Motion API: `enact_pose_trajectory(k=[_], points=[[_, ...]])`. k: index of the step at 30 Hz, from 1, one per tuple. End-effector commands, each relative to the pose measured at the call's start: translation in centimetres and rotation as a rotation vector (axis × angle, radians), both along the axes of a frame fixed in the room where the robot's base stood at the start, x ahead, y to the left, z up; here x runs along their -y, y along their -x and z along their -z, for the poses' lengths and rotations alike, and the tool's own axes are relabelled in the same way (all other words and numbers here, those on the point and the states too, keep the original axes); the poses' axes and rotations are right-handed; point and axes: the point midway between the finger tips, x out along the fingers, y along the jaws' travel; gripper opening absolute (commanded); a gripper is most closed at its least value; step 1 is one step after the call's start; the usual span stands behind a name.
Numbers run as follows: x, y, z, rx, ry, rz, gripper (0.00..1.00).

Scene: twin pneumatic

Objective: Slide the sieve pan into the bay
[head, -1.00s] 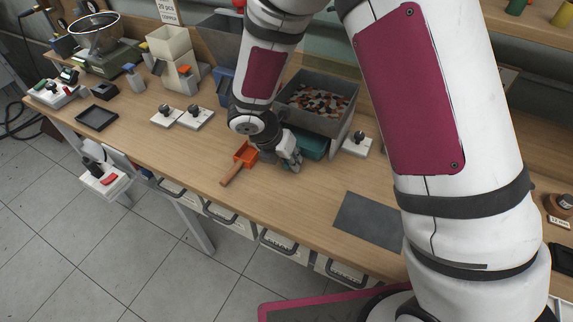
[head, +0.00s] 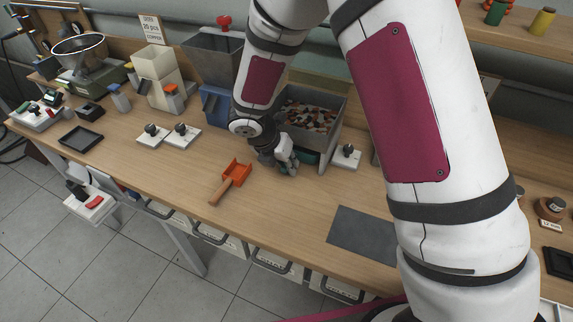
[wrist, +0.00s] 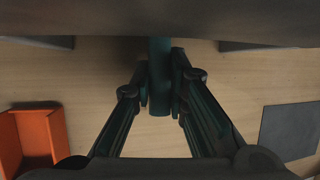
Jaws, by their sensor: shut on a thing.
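The teal sieve pan (head: 309,157) is mostly hidden under the grey bin (head: 333,128), in the bay between the stand's side walls; only a small part of its front shows past my gripper in the head view. My gripper (head: 289,165) is at the bay's front, low over the bench. In the wrist view my gripper (wrist: 161,95) is shut on the pan's teal handle (wrist: 160,65), with a finger on each side. The handle runs up the picture under the dark front edge of the bin. How deep the pan sits is hidden.
An orange scoop (head: 236,172) with a wooden handle lies left of my gripper. A dark grey mat (head: 360,236) lies to the right near the bench edge. A white block with a black knob (head: 346,156) stands right of the bin. The bench in front is clear.

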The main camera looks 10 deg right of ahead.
Motion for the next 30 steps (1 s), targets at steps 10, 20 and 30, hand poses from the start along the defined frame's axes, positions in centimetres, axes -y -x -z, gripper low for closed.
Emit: enact_pose_trajectory(k=[10, 20, 30], points=[[-0.01, -0.02, 0.05, 0.001, 0.001, 0.000, 0.00], [-0.01, 0.00, 0.36, 0.000, 0.001, -0.001, 0.00], [-0.01, 0.00, 0.37, 0.001, 0.001, 0.000, 0.26]])
